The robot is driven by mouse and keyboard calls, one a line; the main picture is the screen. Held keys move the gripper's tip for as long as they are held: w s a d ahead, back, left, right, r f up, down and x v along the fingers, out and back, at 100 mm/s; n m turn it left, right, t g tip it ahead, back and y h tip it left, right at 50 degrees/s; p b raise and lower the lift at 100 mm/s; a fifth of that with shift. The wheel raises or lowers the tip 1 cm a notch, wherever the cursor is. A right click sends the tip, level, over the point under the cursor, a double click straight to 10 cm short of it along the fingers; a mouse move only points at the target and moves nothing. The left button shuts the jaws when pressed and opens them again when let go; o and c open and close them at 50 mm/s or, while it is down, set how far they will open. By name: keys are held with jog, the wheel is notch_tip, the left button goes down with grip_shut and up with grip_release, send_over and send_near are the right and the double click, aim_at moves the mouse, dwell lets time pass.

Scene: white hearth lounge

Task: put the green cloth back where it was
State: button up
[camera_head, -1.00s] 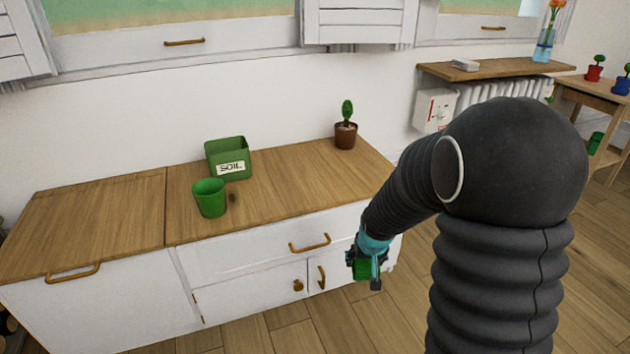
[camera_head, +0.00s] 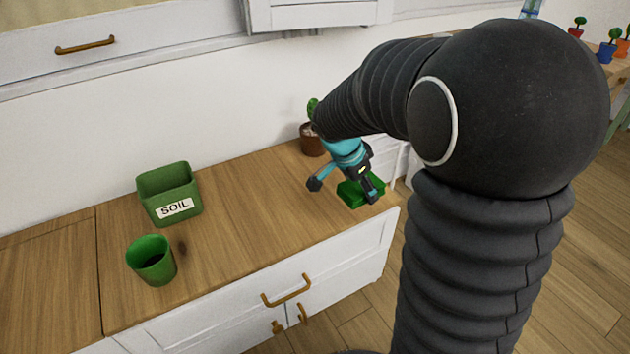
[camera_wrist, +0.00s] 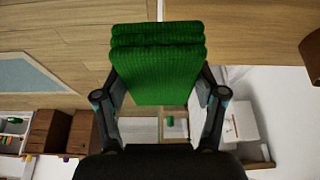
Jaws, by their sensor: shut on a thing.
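The green cloth (camera_head: 352,196) is a folded, ribbed bundle held in my gripper (camera_head: 343,186), over the right end of the wooden countertop (camera_head: 235,220). In the wrist view the cloth (camera_wrist: 158,60) fills the space between my two fingers, which are shut on it. I cannot tell whether the cloth touches the wood. My arm hides part of the area behind the gripper.
A brown pot with a plant (camera_head: 312,140) stands close behind my gripper, partly hidden by my arm. A green SOIL box (camera_head: 165,185) and a green cup (camera_head: 150,265) stand to the left. The counter between them and my gripper is clear.

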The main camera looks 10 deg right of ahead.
jog(key=p, duration=0.1)
send_over(324, 201)
jog(key=a, duration=0.1)
jog(key=f, duration=0.6)
jog(key=shift+s+a+f, duration=0.1)
jog(key=shift+s+f, duration=0.15)
jog(key=shift+s, duration=0.05)
jog(key=shift+f, duration=2)
jog(key=shift+f, duration=0.15)
jog(key=o, duration=1.1)
